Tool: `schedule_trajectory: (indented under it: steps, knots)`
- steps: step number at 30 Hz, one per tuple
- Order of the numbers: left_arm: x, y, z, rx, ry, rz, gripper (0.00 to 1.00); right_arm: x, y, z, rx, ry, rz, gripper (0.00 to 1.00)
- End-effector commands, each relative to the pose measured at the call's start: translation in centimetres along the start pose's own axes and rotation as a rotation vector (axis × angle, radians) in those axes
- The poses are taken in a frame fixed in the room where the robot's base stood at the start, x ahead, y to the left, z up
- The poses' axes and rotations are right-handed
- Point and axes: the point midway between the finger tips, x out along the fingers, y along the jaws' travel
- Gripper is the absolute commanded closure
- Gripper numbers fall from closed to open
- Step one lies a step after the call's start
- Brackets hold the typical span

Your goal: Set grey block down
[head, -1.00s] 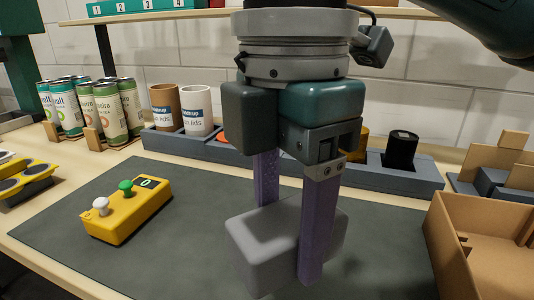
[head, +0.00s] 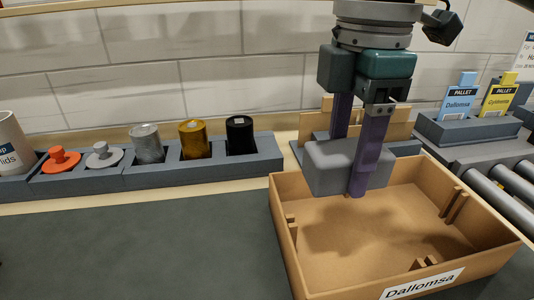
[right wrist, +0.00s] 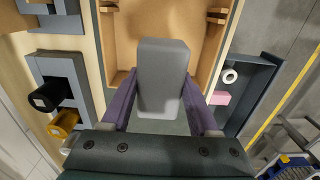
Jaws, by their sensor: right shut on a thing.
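The grey block (head: 333,167) is held between the purple fingers of my right gripper (head: 348,150). In the head view it hangs over the back left part of an open cardboard box (head: 400,288) labelled "Dallomsa". A shadow lies on the box floor below it, so the block appears to be above the floor. In the right wrist view the block (right wrist: 163,78) sits between both fingers (right wrist: 162,112), with the box (right wrist: 122,30) beyond it. My left gripper is not in view.
A grey rack (head: 100,183) with an orange piece, a grey piece and silver, gold and black cylinders stands left of the box. Pallet cards (head: 459,103) and a roller conveyor (head: 490,190) are at the right. The dark mat (head: 150,250) is clear in the part shown.

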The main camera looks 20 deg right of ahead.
Motion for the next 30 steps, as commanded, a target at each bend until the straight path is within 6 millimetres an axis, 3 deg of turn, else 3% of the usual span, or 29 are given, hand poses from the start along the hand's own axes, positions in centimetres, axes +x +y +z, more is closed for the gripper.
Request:
schedule_trajectory:
  steps: [1, 6, 13, 18, 22, 30]
  knots:
    - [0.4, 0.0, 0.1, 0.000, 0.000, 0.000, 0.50, 1.9, -0.1, 0.0, 0.001, -0.002, -0.006, 0.90]
    - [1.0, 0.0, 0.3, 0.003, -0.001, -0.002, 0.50, 5.9, -0.1, 0.0, 0.001, -0.002, -0.004, 0.90]
    - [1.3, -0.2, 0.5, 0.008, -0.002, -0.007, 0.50, 8.2, -0.1, 0.0, -0.001, -0.001, -0.002, 0.90]
    - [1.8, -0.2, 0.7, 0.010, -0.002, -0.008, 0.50, 11.0, -0.1, 0.0, -0.001, -0.001, -0.002, 0.90]
    - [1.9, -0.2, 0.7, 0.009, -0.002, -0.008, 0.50, 12.0, 0.0, 0.0, -0.002, 0.000, 0.000, 0.90]
    - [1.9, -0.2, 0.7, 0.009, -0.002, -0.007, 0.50, 12.0, 0.0, 0.0, -0.002, 0.000, 0.001, 0.90]
